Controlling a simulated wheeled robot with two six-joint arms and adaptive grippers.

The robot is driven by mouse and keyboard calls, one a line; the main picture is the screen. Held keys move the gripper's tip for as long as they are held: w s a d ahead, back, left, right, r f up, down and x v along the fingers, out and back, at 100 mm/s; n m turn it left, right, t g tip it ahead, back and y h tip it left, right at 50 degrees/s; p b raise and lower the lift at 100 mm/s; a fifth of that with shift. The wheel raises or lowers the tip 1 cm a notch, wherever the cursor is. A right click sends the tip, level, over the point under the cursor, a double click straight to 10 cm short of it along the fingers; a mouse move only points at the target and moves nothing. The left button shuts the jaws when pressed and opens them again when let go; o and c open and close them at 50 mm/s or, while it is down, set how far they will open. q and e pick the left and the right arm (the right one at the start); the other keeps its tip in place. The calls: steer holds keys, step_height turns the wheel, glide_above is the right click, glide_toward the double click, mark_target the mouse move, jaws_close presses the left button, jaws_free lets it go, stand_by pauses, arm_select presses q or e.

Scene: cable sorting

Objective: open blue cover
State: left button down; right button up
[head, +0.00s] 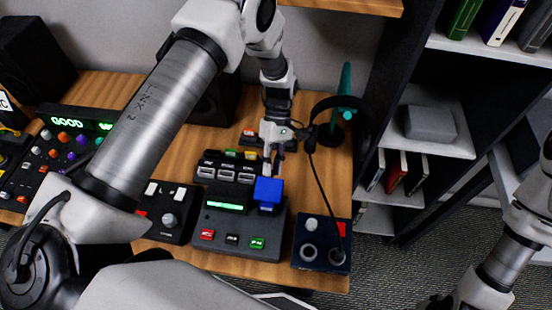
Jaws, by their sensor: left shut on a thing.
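The blue cover (268,191) is a bright blue block-like lid at the upper right of a dark grey console (240,232). The console has a green-lit display and red, black and green buttons along its front. My left gripper (271,172) comes down from above and is shut on the blue cover at its back edge. The fingertips partly hide that edge, and what lies under the cover is hidden. My right arm is at the lower right, away from the console. A dark part at its end (437,301) is cut by the bottom edge, and its jaws cannot be made out.
A dark box with knobs (168,222) stands left of the console and a navy box (322,262) right of it, with a cable rising to headphones on a teal stand (345,95). A mixer (60,160) is at far left. Shelves (425,145) stand right.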

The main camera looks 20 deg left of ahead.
arm_select(q)
steer(key=shift+w+a+f+b, duration=0.15)
steer(key=shift+w+f+b, duration=0.25)
steer(key=shift+f, duration=0.25)
steer(key=shift+w+a+f+b, duration=0.1)
steer(key=shift+w+f+b, duration=0.15)
steer(key=shift+w+f, duration=0.25)
arm_select(e)
steer(key=shift+w+a+f, duration=0.1)
steer(key=shift+w+f, duration=0.1)
steer(key=shift+f, duration=0.25)
steer(key=shift+w+a+f, duration=0.1)
steer(key=shift+w+f, duration=0.1)
steer(key=shift+f, duration=0.2)
arm_select(q)
steer(key=shift+s+f, duration=0.15)
steer(key=c, duration=1.3)
jaws_free()
steer(key=shift+o, duration=1.4)
steer(key=shift+d, duration=0.15)
arm_select(e)
steer(key=shift+d, duration=0.15)
